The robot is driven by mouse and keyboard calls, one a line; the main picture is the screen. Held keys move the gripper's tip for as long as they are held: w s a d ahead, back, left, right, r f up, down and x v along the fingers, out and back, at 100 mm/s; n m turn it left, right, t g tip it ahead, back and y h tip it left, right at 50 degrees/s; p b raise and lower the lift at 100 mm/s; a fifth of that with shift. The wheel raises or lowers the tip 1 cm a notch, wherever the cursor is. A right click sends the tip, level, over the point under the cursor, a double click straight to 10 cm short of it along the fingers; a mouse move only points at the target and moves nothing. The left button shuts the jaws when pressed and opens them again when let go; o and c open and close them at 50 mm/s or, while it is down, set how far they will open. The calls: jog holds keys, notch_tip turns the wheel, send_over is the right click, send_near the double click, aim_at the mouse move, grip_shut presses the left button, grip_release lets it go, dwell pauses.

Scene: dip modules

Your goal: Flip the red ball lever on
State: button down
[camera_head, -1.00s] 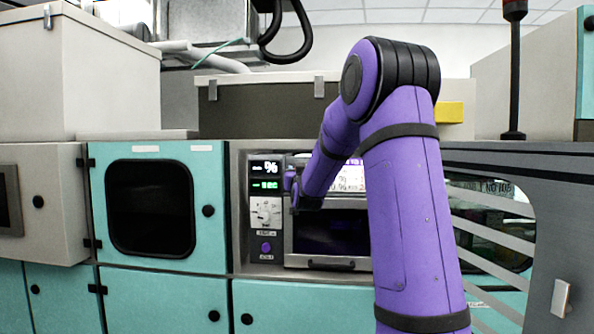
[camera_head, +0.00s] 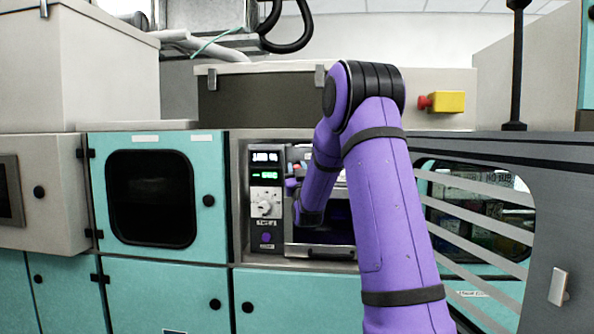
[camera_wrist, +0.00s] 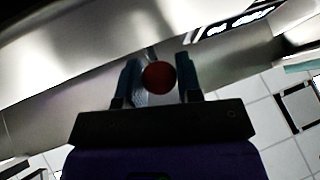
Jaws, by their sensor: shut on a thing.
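The red ball (camera_wrist: 159,77) of the lever sits between the two fingers of my gripper (camera_wrist: 159,82) in the wrist view. My gripper is shut on it. A thin stem shows just beyond the ball, in front of a pale metal surface. In the head view my gripper (camera_head: 294,184) is small and partly hidden by my forearm. It is at the machine front, just right of the control panel (camera_head: 265,204). The lever cannot be made out clearly there.
The panel has lit displays, a pale dial and a purple button (camera_head: 266,238). A teal door with a dark window (camera_head: 151,199) is to the left. A yellow box with a red button (camera_head: 446,102) is behind my arm. A slatted window (camera_head: 478,205) is at right.

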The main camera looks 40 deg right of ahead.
jog(key=c, duration=0.8)
grip_release()
jog(key=v, duration=1.1)
